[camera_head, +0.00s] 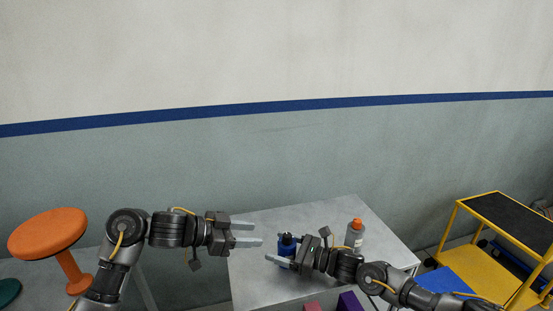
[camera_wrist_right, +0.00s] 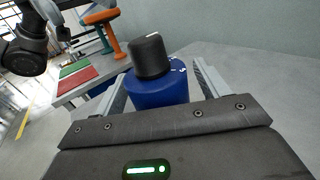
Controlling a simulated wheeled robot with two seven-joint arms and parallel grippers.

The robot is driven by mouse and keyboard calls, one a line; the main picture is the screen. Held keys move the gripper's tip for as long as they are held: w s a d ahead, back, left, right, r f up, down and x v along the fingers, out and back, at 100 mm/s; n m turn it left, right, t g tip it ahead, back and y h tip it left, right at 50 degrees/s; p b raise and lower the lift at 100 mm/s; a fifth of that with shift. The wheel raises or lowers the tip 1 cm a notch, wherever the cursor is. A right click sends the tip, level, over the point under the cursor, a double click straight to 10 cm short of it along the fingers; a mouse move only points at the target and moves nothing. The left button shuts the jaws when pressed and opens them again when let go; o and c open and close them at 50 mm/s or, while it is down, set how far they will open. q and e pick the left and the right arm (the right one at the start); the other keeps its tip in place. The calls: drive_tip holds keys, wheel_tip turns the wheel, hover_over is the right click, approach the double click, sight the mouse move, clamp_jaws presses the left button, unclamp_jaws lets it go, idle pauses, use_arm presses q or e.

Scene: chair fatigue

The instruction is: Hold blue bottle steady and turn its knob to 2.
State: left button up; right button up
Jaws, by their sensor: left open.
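The blue bottle (camera_head: 286,247) stands on the grey table, partly hidden by my right gripper. In the right wrist view the blue bottle (camera_wrist_right: 160,94) has a black knob (camera_wrist_right: 150,57) on top with a white line. White marks show on the blue shoulder beside the knob, too small to read surely. My right gripper (camera_head: 276,256) is around the bottle, one finger on each side. In the wrist view a gap shows between the bottle and the right-hand finger. My left gripper (camera_head: 247,233) is open and empty, to the left of the bottle, its fingers pointing right.
A grey bottle with an orange cap (camera_head: 355,234) stands on the table (camera_head: 330,215) behind my right arm. A purple block (camera_head: 350,302) and a reddish block (camera_head: 312,306) lie near the front edge. An orange stool (camera_head: 48,233) is at left, a yellow cart (camera_head: 490,255) at right.

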drive_tip(key=v, duration=1.2)
drive_tip(key=shift+a, duration=0.1)
